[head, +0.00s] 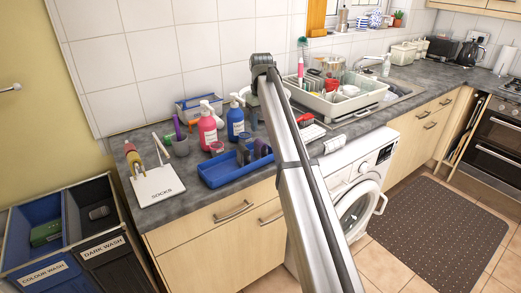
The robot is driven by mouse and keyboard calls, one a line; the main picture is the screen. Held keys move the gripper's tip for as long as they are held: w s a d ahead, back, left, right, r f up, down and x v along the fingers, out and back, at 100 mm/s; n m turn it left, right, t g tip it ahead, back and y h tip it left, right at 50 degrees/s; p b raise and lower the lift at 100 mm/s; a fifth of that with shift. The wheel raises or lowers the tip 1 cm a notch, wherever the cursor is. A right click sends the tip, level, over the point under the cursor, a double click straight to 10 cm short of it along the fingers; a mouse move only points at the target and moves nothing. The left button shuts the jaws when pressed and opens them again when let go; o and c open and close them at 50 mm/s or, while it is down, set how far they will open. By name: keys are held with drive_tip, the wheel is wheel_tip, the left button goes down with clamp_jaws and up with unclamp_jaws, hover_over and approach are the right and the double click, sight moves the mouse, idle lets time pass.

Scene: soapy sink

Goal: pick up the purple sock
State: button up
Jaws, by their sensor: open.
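No item can be clearly told as a purple sock. A small purple shape (178,129) stands upright by a grey cup (180,147) on the left part of the worktop; it is too small to tell whether it is cloth. A white holder labelled SOCKS (157,185) is at the worktop's left end, with yellow and dark red items at its back. My arm rises from the bottom of the picture across the worktop. My gripper does not show; the arm may hide it.
A blue tray (217,173) with dark items lies at the worktop's front, before pink (207,128) and blue (235,124) pump bottles. A full dish rack (338,104) is right of my arm. Bins marked COLOUR WASH (36,279) and DARK WASH (102,249) stand lower left.

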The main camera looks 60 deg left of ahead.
sight(261, 141)
wheel_tip(261, 141, down, 11)
drive_tip(key=shift+a+f, duration=0.15)
idle(0.5)
drive_tip(key=shift+c, duration=0.5)
drive_tip(key=c, duration=0.6)
